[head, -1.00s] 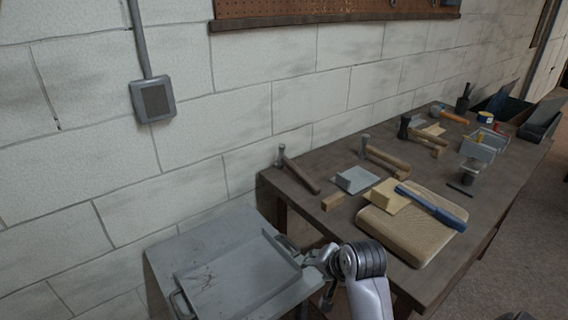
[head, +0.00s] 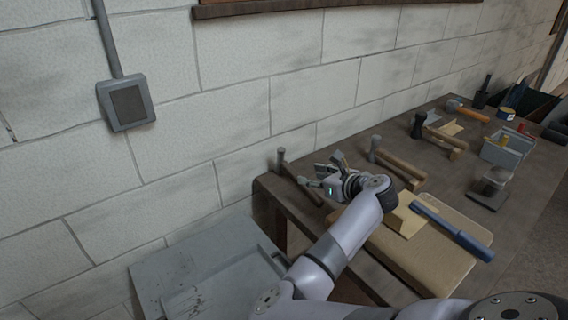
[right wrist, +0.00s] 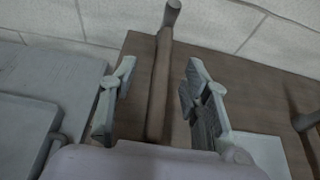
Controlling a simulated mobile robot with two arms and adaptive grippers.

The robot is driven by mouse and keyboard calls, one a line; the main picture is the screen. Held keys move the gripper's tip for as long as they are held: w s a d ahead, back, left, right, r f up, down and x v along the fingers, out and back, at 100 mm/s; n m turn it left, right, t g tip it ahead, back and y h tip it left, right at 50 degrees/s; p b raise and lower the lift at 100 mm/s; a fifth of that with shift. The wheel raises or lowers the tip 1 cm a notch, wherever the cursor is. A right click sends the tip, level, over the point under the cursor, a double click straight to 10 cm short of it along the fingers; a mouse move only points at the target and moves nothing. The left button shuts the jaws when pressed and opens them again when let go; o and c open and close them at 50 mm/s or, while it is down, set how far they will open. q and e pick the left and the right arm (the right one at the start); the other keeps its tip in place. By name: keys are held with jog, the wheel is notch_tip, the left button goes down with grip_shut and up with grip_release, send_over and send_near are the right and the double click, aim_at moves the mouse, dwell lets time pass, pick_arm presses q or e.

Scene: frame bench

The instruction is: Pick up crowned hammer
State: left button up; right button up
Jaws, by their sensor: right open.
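Several hammers lie on the bench, and I cannot tell by look which is called crowned. The nearest hammer (head: 284,160) lies at the bench's left end, with a grey head toward the wall and a brown wooden handle. In the right wrist view its handle (right wrist: 161,90) runs between my two fingers, with the head (right wrist: 172,12) beyond the fingertips. My right gripper (head: 322,172) is open and empty, over or beside this handle; it also shows in the right wrist view (right wrist: 160,68). Contact cannot be told. My left gripper is not in view.
More hammers (head: 398,164) (head: 440,134) lie farther along the bench. A blue-handled tool (head: 452,230) rests on a tan board (head: 430,265). A grey metal bin (head: 508,148) stands farther right. A grey cabinet top (head: 165,268) is left of the bench. The block wall runs behind.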

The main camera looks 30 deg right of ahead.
aim_at(293, 171)
jog(key=shift+x, duration=1.15)
jog(key=x, duration=0.3)
jog(key=shift+w+d+f, duration=0.25)
jog(key=shift+x, duration=0.95)
jog(key=shift+w, duration=0.1)
jog(key=x, duration=0.2)
jog(key=p+x, duration=0.1)
jog(key=shift+w+d+f, duration=0.2)
jog(key=shift+w+f, duration=0.1)
jog(key=shift+f, duration=0.05)
jog(key=shift+w+f, duration=0.25)
jog(key=shift+w, duration=0.35)
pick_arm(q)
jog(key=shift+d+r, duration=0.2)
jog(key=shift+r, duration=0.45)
pick_arm(e)
jog(key=shift+c, duration=0.5)
